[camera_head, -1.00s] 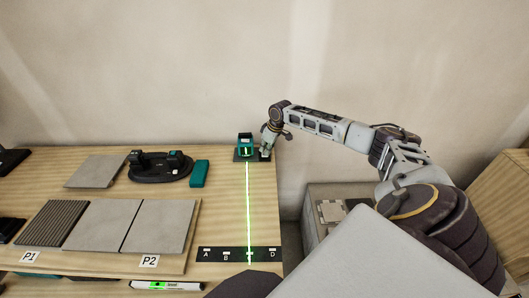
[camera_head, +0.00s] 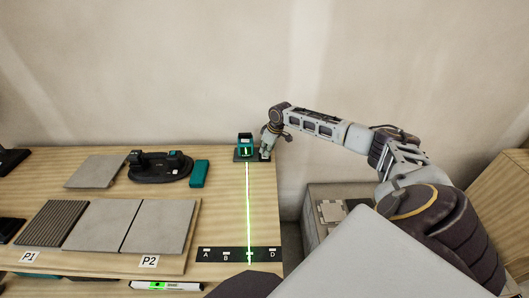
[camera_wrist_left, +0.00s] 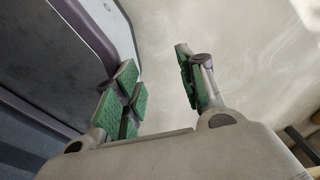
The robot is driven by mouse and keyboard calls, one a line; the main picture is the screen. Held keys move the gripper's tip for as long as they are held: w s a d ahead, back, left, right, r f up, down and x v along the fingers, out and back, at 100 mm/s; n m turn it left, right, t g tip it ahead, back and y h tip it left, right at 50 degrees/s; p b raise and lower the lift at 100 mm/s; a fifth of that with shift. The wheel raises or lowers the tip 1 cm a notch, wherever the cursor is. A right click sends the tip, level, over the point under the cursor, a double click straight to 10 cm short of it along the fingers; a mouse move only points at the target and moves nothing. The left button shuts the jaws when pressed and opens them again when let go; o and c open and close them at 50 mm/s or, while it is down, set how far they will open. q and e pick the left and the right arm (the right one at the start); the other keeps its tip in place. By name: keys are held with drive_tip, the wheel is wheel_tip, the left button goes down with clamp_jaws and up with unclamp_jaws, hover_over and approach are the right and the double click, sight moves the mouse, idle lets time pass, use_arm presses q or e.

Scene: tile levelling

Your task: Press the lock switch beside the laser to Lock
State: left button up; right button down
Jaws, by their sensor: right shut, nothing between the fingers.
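The teal laser (camera_head: 245,146) stands on a dark base at the back right of the table. It throws a green line forward along the wood. My right gripper (camera_head: 266,154) is shut, with nothing in it, and points down right beside the laser on its right. The lock switch is mostly hidden at the gripper's tip, so I cannot tell its position or whether the fingertips touch it. My left gripper (camera_wrist_left: 160,90) shows in the left wrist view, with green finger pads apart and nothing between them.
The green line crosses a black strip (camera_head: 238,255) marked with letters, between B and D. Grey tiles (camera_head: 160,225), a black suction lifter (camera_head: 160,168) and a teal block (camera_head: 200,173) lie to the left. A grey box (camera_head: 318,196) stands right of the table.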

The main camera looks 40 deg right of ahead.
drive_tip(key=shift+r, duration=0.15)
drive_tip(key=shift+r+p, duration=0.25)
drive_tip(key=shift+p, duration=0.2)
drive_tip(key=shift+r+p, duration=0.5)
drive_tip(key=shift+p, duration=0.05)
drive_tip(key=shift+r, duration=0.15)
drive_tip(key=shift+r+p, duration=0.25)
drive_tip(key=shift+p, duration=0.2)
drive_tip(key=shift+r, duration=0.15)
drive_tip(key=shift+r+p, duration=0.35)
drive_tip(key=shift+p, duration=0.2)
drive_tip(key=shift+r+p, duration=1.2)
drive_tip(key=shift+p, duration=0.1)
use_arm(q)
drive_tip(key=s+d+r+p, duration=0.1)
drive_tip(key=s+d+r, duration=0.1)
drive_tip(key=d+r, duration=0.3)
drive_tip(key=shift+d+r+h, duration=0.2)
drive_tip(key=shift+r+h, duration=0.1)
drive_tip(key=shift+r, duration=0.95)
use_arm(e)
drive_tip(key=shift+r, duration=0.5)
